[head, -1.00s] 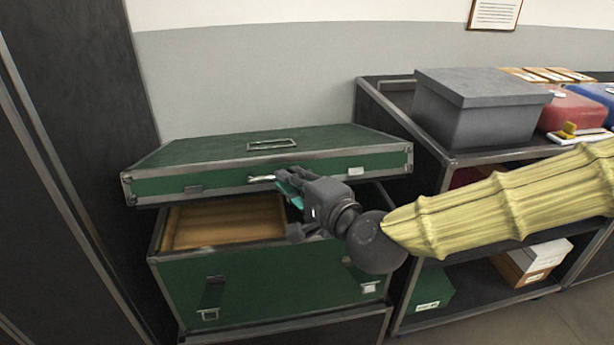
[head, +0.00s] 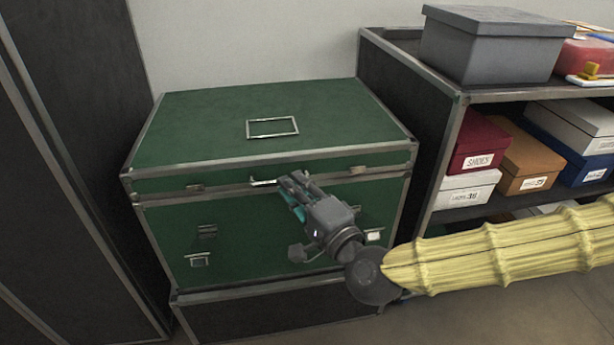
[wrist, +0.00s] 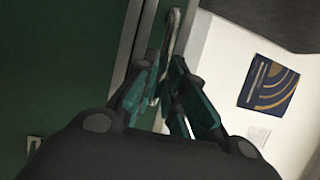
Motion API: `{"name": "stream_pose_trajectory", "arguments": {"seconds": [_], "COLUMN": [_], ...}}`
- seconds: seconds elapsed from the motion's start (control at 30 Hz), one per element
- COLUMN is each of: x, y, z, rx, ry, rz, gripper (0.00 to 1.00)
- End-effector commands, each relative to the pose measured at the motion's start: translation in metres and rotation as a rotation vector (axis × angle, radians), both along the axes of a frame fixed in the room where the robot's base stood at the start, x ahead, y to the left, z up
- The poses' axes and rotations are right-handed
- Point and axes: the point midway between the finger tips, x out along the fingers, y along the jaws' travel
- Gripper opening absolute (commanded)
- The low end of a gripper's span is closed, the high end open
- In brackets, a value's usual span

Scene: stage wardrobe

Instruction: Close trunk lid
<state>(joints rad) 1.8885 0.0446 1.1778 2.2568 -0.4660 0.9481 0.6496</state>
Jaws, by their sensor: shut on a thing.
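The green trunk (head: 230,245) with metal edges stands on a dark base at the left. Its lid (head: 210,125) lies down over the body, and no inside shows; only a thin seam runs between them. My gripper (head: 285,185) is at the trunk's front, at the lid's lower edge. It is shut on the small metal lid handle (head: 264,183). In the wrist view the handle (wrist: 168,45) runs between the teal fingers (wrist: 165,95). The latches (head: 200,260) on the front hang apart from the lid.
A dark shelf unit (head: 455,110) stands close on the right, with a grey box (head: 490,50) on top and labelled shoe boxes (head: 475,145) below. A dark panel (head: 90,110) stands close on the left. The wall is behind.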

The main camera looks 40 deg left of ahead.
Motion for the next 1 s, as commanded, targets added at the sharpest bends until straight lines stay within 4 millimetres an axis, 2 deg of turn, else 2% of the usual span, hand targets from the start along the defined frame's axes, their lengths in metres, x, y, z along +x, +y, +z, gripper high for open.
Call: {"name": "stream_pose_trajectory", "arguments": {"seconds": [0.23,0.63,0.67,0.77,1.0], "x": [-0.006,-0.007,-0.007,-0.007,-0.006], "y": [0.005,0.004,0.004,0.004,0.005], "z": [-0.013,-0.021,-0.021,-0.021,-0.018], "rx": [-0.003,-0.012,-0.013,-0.013,-0.008], "ry": [0.003,0.01,0.01,0.01,0.006], "rz": [0.015,0.016,0.016,0.017,0.015], "gripper": [0.0,0.0,0.14,0.32,0.34]}}
